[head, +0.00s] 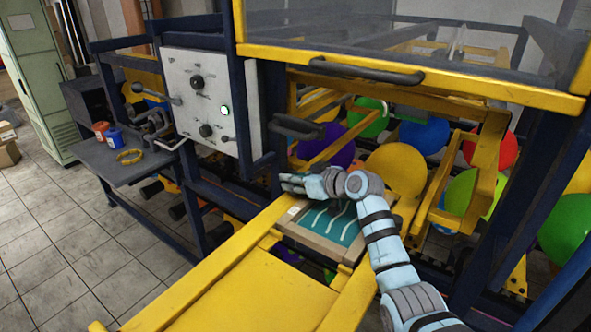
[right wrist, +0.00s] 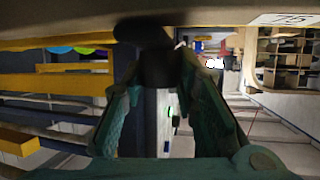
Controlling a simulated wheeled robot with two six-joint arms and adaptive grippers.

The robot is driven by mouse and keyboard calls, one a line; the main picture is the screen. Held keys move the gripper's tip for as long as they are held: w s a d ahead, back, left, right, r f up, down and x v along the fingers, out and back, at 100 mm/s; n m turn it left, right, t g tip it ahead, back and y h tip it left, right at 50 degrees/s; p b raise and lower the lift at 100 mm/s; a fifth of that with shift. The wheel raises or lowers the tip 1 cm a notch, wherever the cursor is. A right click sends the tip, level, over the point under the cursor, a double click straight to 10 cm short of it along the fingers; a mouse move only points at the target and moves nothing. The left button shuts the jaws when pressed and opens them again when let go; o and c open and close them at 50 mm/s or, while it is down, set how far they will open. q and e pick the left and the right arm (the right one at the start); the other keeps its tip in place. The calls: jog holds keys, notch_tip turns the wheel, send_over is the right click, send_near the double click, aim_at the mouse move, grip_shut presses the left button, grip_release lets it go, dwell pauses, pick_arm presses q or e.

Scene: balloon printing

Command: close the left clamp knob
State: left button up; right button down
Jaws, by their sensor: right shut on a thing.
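My right gripper (head: 291,183) reaches from the lower right over the left back corner of a framed screen (head: 335,223) with a teal face and white wavy lines. In the right wrist view its two fingers (right wrist: 160,72) are closed around a dark rounded knob (right wrist: 145,34), which I take to be the left clamp knob. The knob hangs from the underside of a pale frame edge at the top of that view. In the head view my gripper hides the knob. How far the knob is turned cannot be told. My left gripper is not in view.
A white control panel (head: 204,98) with knobs and a lit green button stands left of the gripper. A yellow frame (head: 230,262) and a raised guard with a dark handle (head: 366,70) surround it. Several balloons lie behind. A side shelf (head: 113,162) holds small jars and a yellow ring.

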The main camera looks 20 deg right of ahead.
jog(key=shift+w, duration=0.1)
jog(key=c, duration=1.6)
grip_release()
jog(key=o, duration=0.3)
jog(key=shift+w, duration=0.1)
jog(key=shift+o, duration=0.3)
jog(key=shift+w+a+f, duration=0.1)
jog(key=v, duration=1.2)
jog(key=shift+f, duration=0.1)
